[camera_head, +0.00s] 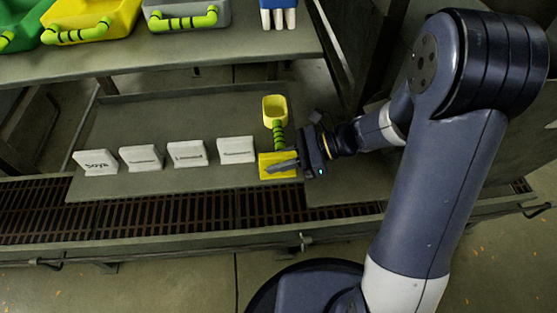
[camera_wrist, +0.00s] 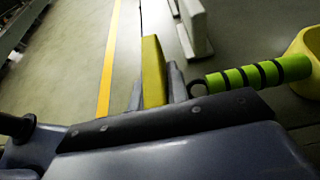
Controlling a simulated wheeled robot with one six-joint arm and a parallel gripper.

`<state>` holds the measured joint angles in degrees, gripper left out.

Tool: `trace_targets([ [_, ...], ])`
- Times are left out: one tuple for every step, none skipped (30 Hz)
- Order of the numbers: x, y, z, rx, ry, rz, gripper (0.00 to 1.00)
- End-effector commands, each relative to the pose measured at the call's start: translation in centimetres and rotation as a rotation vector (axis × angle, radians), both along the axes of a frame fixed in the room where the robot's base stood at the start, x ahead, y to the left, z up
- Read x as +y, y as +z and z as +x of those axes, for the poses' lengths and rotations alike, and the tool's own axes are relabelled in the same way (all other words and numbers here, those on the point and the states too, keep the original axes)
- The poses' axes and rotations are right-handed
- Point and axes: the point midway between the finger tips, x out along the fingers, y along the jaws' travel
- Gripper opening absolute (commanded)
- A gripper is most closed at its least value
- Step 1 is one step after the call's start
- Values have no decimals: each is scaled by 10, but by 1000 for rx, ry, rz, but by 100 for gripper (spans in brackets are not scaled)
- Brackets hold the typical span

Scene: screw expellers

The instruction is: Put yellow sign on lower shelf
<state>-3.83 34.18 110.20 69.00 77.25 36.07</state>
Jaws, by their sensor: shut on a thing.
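The yellow sign (camera_head: 265,159) is at the right end of the row of white signs, over the right part of the lower shelf (camera_head: 190,117). My gripper (camera_head: 284,166) comes from the right and is shut on the yellow sign. In the wrist view the yellow sign (camera_wrist: 152,70) stands up between the two dark fingers (camera_wrist: 153,88). I cannot tell whether its bottom touches the shelf. The face of the sign is partly hidden by a finger in the head view.
Several white signs (camera_head: 168,153) with dark lettering stand left of the yellow sign. A yellow scoop (camera_head: 275,108) with a green striped handle is just behind my gripper. The upper shelf (camera_head: 180,55) carries yellow, green and grey bins. A rusty grate (camera_head: 170,216) runs in front.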

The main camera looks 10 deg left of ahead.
Motion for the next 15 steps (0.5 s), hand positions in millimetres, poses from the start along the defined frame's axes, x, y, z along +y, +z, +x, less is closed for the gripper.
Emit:
trace_targets([
  [0, -3, 0, 1, 0, 0, 0],
  [0, -2, 0, 0, 0, 0, 18],
  [0, -1, 0, 0, 0, 0, 21],
  [0, -1, 0, 0, 0, 0, 24],
  [0, -1, 0, 0, 0, 0, 25],
  [0, -1, 0, 0, 0, 0, 25],
  [0, -1, 0, 0, 0, 0, 25],
  [0, -1, 0, 0, 0, 0, 25],
  [0, -1, 0, 0, 0, 0, 25],
  [0, -1, 0, 0, 0, 0, 25],
  [0, -1, 0, 0, 0, 0, 25],
  [0, 1, 0, 0, 0, 0, 25],
  [0, 3, 0, 0, 0, 0, 25],
  [-1, 5, 0, 0, 0, 0, 25],
  [-4, 5, 1, 0, -2, 0, 25],
])
